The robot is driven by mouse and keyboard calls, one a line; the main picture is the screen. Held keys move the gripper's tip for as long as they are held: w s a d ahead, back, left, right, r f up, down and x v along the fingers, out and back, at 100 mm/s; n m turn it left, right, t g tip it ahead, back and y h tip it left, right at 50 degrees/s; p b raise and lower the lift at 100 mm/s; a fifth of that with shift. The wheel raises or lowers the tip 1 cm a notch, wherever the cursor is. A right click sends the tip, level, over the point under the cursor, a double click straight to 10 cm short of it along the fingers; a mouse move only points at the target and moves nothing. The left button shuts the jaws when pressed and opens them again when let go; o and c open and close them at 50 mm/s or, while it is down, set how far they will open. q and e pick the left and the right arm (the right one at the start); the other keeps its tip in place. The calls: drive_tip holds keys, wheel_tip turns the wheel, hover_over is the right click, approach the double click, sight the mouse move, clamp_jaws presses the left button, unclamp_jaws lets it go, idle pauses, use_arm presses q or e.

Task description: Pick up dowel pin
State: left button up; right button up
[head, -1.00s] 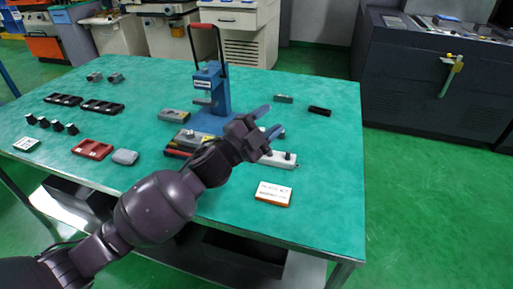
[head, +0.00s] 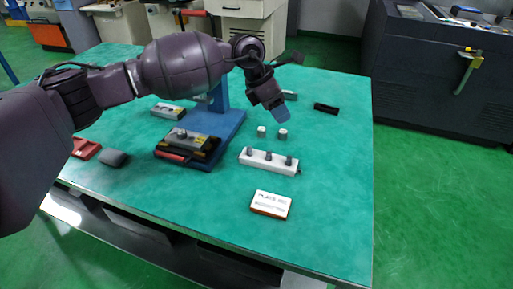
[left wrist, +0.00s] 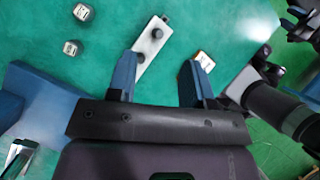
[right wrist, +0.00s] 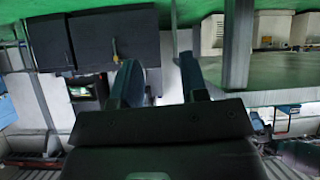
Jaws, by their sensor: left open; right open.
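A pale holder block (head: 258,164) lies on the green table with several short dark pins (head: 269,155) standing in it. I cannot tell for sure which piece is the dowel pin. Two small grey pieces with light tops (head: 283,133) stand behind the holder. My left gripper (head: 282,114) is open and empty, above the table behind these pieces. In the left wrist view, the holder (left wrist: 150,45) and its dark pins (left wrist: 157,33) lie beyond the open fingers (left wrist: 162,72). My right gripper (right wrist: 160,75) is open and empty, facing the room, outside the head view.
A blue press base (head: 226,128) with a grey-and-black fixture (head: 190,142) stands left of the holder. A labelled plate (head: 270,204) lies near the front edge. A black piece (head: 326,108) lies at the back right. The table's right side is clear.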

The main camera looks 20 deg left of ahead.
use_arm(q)
drive_tip(key=a+f+y, duration=0.3)
drive_tip(key=a+y, duration=0.1)
drive_tip(key=a, duration=0.1)
drive_tip(key=m+g+y, duration=0.1)
drive_tip(key=m+y, duration=0.1)
hover_over(249, 147)
wheel_tip(249, 147, down, 5)
drive_tip(key=shift+f+b, duration=0.1)
drive_tip(key=shift+b, duration=0.3)
drive_tip(key=shift+f, duration=0.65)
wheel_tip(249, 147, down, 5)
drive_tip(key=shift+w+r+b, duration=0.1)
drive_tip(key=shift+r+b, duration=0.05)
drive_tip(key=shift+b, duration=0.4)
drive_tip(key=shift+r, duration=0.1)
use_arm(e)
drive_tip(key=shift+d+f, duration=0.25)
drive_tip(key=shift+f, duration=0.6)
use_arm(q)
clamp_jaws()
